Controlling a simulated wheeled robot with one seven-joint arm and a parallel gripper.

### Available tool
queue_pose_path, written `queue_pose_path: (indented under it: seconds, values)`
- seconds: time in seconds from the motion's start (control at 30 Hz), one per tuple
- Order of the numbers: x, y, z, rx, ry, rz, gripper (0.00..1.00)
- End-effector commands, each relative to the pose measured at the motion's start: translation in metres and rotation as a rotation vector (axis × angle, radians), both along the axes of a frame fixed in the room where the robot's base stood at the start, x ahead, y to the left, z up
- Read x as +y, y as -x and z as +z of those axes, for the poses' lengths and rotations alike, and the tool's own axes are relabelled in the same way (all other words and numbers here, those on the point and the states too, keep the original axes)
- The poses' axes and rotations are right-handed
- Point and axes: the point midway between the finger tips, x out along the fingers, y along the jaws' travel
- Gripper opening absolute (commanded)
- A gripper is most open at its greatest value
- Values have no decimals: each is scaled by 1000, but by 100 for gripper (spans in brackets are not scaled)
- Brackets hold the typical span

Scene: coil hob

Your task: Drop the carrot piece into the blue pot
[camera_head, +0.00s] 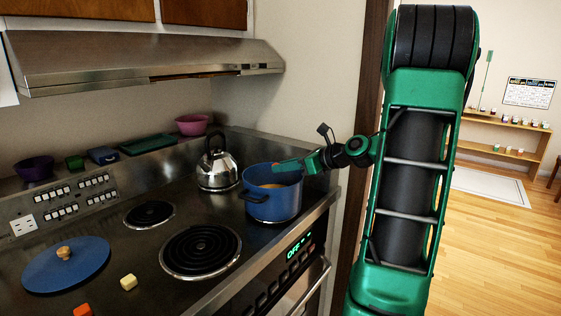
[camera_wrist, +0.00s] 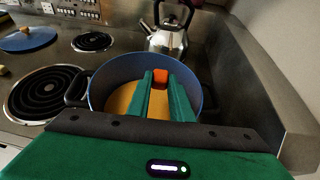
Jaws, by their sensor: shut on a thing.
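The blue pot (camera_head: 273,200) stands without its lid on the back right of the hob. In the wrist view the pot (camera_wrist: 97,97) holds a yellow-orange content. My gripper (camera_head: 279,167) reaches over the pot's rim from the right. In the wrist view my gripper (camera_wrist: 161,84) is shut on the orange carrot piece (camera_wrist: 160,77) between its fingertips, above the inside of the pot. The piece is hidden in the head view. I cannot tell how far it is from the content.
A steel kettle (camera_head: 217,170) stands close behind the pot. A blue lid (camera_head: 85,270), a pale yellow cube (camera_head: 128,282) and another orange piece (camera_head: 83,311) lie at the left. Bowls, including a pink one (camera_head: 192,125), stand on the back ledge. A range hood (camera_head: 140,62) hangs above.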

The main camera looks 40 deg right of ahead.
Motion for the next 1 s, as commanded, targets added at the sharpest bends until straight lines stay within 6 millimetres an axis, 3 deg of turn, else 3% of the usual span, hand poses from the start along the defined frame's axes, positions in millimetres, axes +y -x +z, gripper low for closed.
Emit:
queue_pose_path:
  seconds: [0.43,0.47,0.53,0.87,1.0]
  values:
    - [1,0,-8,0,1,1,0]
    - [1,0,-8,0,1,1,26]
    - [1,0,-8,0,1,1,41]
    - [0,2,-7,0,1,0,41]
    - [-4,13,-2,0,1,-2,41]
